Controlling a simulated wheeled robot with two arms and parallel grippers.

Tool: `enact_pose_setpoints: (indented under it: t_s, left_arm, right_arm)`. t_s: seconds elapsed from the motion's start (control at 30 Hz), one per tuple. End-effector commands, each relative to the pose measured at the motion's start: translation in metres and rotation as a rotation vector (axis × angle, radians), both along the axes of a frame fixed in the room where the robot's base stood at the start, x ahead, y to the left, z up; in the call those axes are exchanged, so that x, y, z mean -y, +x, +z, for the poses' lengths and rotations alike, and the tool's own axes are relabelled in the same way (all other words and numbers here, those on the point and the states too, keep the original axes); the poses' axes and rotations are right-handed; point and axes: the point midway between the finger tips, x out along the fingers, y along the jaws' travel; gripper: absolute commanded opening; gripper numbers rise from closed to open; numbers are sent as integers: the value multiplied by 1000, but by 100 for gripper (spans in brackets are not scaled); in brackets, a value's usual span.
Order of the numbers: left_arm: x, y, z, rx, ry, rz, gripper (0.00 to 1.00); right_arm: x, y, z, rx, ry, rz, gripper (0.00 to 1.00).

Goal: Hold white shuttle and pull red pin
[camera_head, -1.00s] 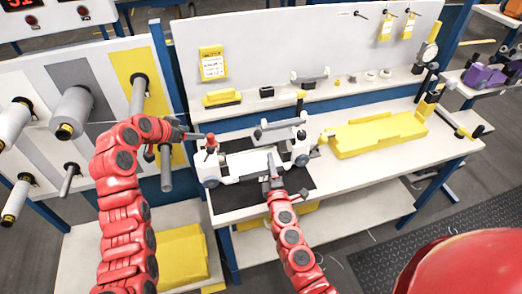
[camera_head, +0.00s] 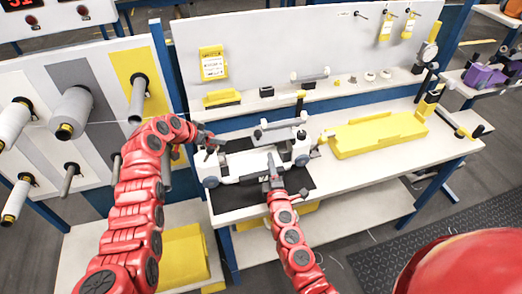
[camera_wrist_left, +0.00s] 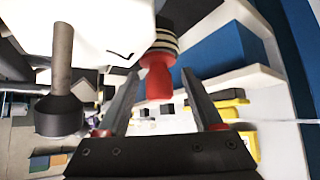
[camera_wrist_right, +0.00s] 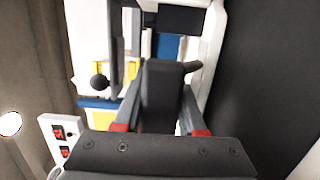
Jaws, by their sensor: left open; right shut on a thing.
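The white shuttle (camera_head: 243,165) lies on a black mat (camera_head: 298,180) on the workbench. My right gripper (camera_head: 271,182) is shut on a dark grip (camera_wrist_right: 162,95) at the shuttle's near side. My left gripper (camera_head: 208,142) is open at the shuttle's left end. In the left wrist view the red pin (camera_wrist_left: 158,82) shows between the open fingertips, with a dark and pale banded collar at its base. I cannot tell whether the fingers touch it. In the head view the left gripper largely hides the pin.
A yellow tray (camera_head: 375,135) stands right of the shuttle on the bench. A back shelf (camera_head: 335,93) carries small parts and a yellow block (camera_head: 222,98). At the left, a panel with spools (camera_head: 72,108) on pegs stands close to my left arm.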

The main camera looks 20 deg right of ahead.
Motion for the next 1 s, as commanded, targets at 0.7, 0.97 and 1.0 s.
enact_pose_setpoints:
  t_s: [0.7, 0.97, 1.0]
  left_arm:
    - [8, 6, -12, -1, 2, 2, 46]
    - [8, 6, -12, -1, 2, 2, 0]
    - [8, 6, -12, -1, 2, 2, 0]
  right_arm:
    - [0, 0, -1, -1, 0, 0, 0]
    - [0, 0, -1, -1, 0, 0, 0]
    - [0, 0, -1, -1, 0, 0, 0]
